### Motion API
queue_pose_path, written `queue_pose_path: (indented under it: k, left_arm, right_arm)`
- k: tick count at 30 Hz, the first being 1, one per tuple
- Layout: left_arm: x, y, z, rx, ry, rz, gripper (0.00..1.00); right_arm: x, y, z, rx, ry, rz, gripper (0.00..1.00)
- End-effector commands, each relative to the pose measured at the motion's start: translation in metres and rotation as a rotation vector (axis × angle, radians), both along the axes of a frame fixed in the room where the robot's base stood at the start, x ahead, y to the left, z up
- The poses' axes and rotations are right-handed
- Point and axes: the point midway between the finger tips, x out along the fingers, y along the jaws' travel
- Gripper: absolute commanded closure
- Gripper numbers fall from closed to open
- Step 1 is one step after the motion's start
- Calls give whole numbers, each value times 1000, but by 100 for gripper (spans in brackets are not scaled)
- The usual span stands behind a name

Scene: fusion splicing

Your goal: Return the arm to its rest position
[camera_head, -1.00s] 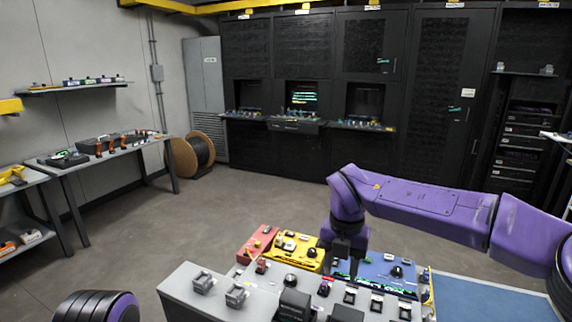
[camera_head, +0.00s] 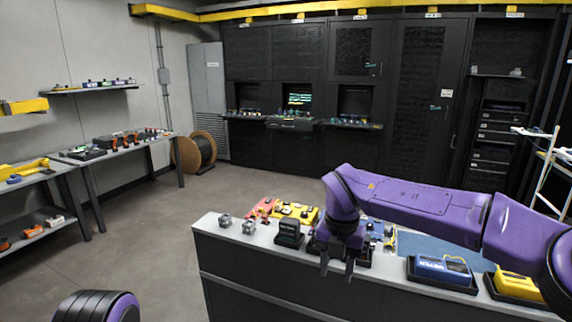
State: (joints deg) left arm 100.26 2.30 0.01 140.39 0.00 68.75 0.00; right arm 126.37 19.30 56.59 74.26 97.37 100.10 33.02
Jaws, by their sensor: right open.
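My right arm is purple and reaches in from the right over the workbench (camera_head: 222,246). My right gripper (camera_head: 337,268) points down at the front edge of the bench. Its two dark fingers are apart with nothing seen between them. My left arm shows only as a rounded dark and purple part at the bottom left. The left gripper is out of the picture.
A blue mat (camera_head: 425,246) lies behind.

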Motion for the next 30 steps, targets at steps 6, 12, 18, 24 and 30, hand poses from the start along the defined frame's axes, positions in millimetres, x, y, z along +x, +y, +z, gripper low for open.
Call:
queue_pose_path:
  k: [6,12,18,24,30]
  left_arm:
    - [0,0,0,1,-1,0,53]
    - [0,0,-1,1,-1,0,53]
    - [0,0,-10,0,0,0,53]
    - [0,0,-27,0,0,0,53]
    - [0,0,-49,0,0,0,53]
  right_arm:
    - [17,-17,-9,-114,-118,185,55]
    - [26,-39,-41,-328,-193,416,55]
    - [25,-62,-106,-613,-205,781,55]
    - [-6,-84,-209,-890,-120,1337,55]
    - [-94,-104,-331,-978,37,2034,55]
